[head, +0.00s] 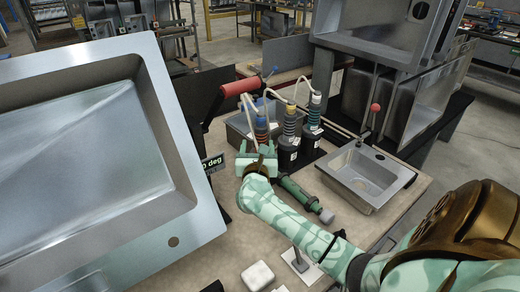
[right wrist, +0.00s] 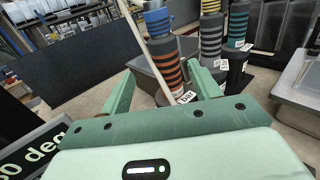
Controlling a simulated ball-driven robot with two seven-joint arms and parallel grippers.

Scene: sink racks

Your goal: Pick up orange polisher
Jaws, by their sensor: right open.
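The orange polisher (head: 261,130) stands upright, with orange-red rings on a dark body and a blue top; a pale hose runs up from it. In the right wrist view the orange-ringed polisher (right wrist: 167,62) stands ahead between the fingers. My right gripper (head: 257,150) is open and empty, just in front of it. In the wrist view the fingers of my right gripper (right wrist: 162,75) point towards its lower part, with a white label there. The polisher's foot is hidden behind my gripper in the head view. My left gripper is out of view.
A yellow-topped polisher (head: 291,118) and a teal-ringed one (head: 314,112) stand close on the right. A green tool (head: 304,196) lies beside my right forearm. A small sink (head: 366,176) is at right, and a large sink (head: 90,170) leans at left. A red-handled lever (head: 240,87) rises nearby.

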